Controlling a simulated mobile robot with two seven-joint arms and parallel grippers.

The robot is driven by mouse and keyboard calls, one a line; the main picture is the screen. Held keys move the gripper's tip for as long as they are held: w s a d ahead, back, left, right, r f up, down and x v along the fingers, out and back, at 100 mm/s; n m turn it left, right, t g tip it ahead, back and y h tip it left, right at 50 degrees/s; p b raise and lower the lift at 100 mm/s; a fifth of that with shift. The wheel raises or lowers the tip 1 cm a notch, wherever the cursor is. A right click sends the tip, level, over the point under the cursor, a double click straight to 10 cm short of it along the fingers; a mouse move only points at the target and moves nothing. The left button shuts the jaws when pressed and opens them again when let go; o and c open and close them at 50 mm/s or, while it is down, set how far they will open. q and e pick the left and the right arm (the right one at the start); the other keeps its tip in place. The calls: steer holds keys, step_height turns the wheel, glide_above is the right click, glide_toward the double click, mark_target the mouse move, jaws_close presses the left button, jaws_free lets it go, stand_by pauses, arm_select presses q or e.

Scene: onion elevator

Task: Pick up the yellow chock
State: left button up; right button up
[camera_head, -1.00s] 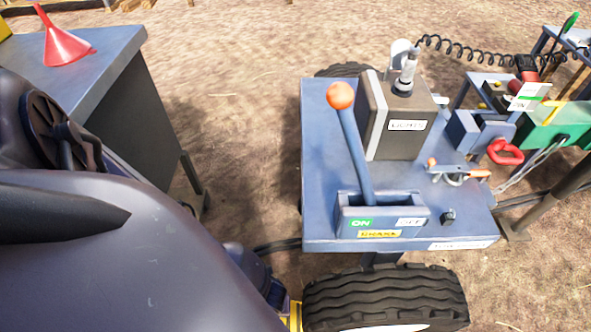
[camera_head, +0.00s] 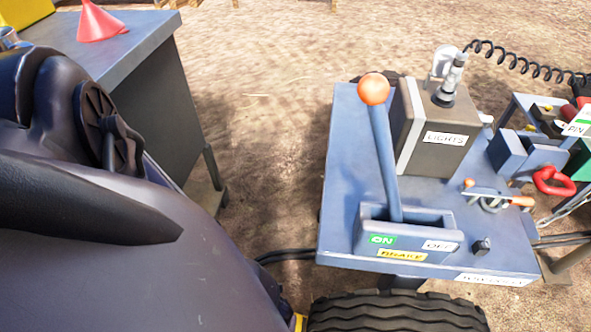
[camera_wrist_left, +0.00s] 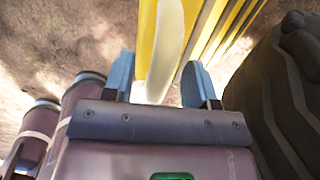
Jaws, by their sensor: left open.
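The yellow chock (camera_wrist_left: 148,42) shows in the left wrist view as a yellow shape with a pale strip along it, running up out of the top of the picture. My left gripper (camera_wrist_left: 157,80) is open, with a blue finger on each side of the chock's lower end. I cannot tell whether the fingers touch it. In the head view only a small yellow piece (camera_head: 300,322) shows at the bottom edge, beside the tyre. My dark left arm covers the lower left there, and its gripper is hidden. My right gripper is in neither view.
A black tyre (camera_head: 395,314) stands under the blue cart top (camera_head: 335,190), and a tyre also fills the right of the left wrist view (camera_wrist_left: 285,100). The cart carries an orange-knobbed brake lever (camera_head: 385,150) and a lights box (camera_head: 437,130). A table (camera_head: 145,35) with a red funnel (camera_head: 97,24) stands at left.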

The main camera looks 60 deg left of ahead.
arm_select(q)
jaws_close()
stand_by(1.4)
